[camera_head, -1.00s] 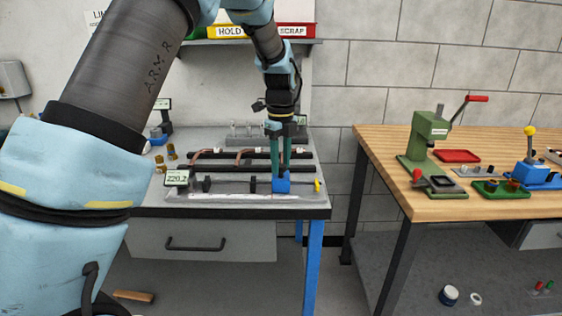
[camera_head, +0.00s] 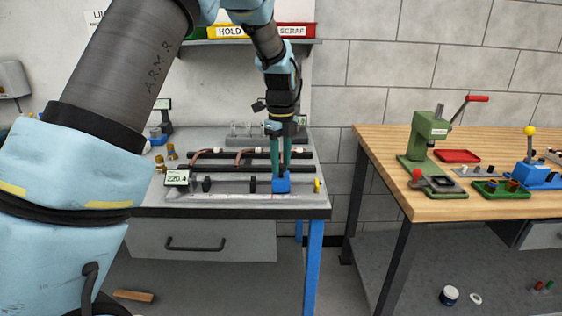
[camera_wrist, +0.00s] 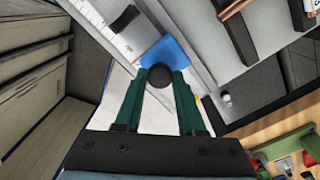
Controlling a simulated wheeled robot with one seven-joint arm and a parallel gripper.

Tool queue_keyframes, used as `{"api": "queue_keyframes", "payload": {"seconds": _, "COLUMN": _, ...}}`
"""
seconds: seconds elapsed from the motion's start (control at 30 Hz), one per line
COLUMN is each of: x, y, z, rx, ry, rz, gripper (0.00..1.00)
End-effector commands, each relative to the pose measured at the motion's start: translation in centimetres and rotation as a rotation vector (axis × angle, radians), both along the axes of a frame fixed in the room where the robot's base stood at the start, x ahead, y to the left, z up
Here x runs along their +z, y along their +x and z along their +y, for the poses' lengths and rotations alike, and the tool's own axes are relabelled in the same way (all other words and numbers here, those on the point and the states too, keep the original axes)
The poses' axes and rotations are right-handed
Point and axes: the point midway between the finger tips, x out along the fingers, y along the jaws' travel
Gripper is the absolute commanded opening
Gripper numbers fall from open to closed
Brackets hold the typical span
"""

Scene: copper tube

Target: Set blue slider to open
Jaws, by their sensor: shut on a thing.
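The blue slider (camera_head: 281,184) sits on the rail fixture at the front of the grey bench, near the rail's right end. My gripper (camera_head: 281,172) reaches down from above with its green fingers shut on it. In the wrist view the blue slider (camera_wrist: 167,55) lies at the tips of my gripper (camera_wrist: 161,72), with a round black knob (camera_wrist: 161,77) between the fingers. A small display (camera_head: 177,178) at the left end of the fixture reads about 220; its last digits are hard to read.
Copper tubes (camera_head: 245,156) lie across dark bars behind the slider. A yellow piece (camera_head: 318,186) stands right of the slider. Black blocks (camera_head: 206,184) stand on the rail to the left. A wooden table (camera_head: 400,185) with a green press stands apart at the right.

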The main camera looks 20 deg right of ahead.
Motion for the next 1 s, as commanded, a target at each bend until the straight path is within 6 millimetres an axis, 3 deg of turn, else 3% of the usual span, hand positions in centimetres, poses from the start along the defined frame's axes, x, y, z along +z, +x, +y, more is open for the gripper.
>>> {"api": "queue_keyframes", "payload": {"seconds": 0.3, "x": 0.1, "y": -1.8, "z": -4.0, "rx": -0.003, "ry": -0.001, "rz": 0.001, "gripper": 0.00}}
{"api": "queue_keyframes", "payload": {"seconds": 0.6, "x": 0.1, "y": -1.9, "z": -4.2, "rx": 0.001, "ry": -0.002, "rz": 0.000, "gripper": 0.00}}
{"api": "queue_keyframes", "payload": {"seconds": 0.63, "x": 0.1, "y": -1.9, "z": -4.2, "rx": 0.001, "ry": -0.002, "rz": 0.000, "gripper": 0.41}}
{"api": "queue_keyframes", "payload": {"seconds": 0.87, "x": 0.0, "y": -1.9, "z": -4.1, "rx": 0.000, "ry": -0.001, "rz": 0.001, "gripper": 0.67}}
{"api": "queue_keyframes", "payload": {"seconds": 1.0, "x": 0.0, "y": -1.9, "z": -4.1, "rx": 0.000, "ry": -0.001, "rz": 0.001, "gripper": 0.69}}
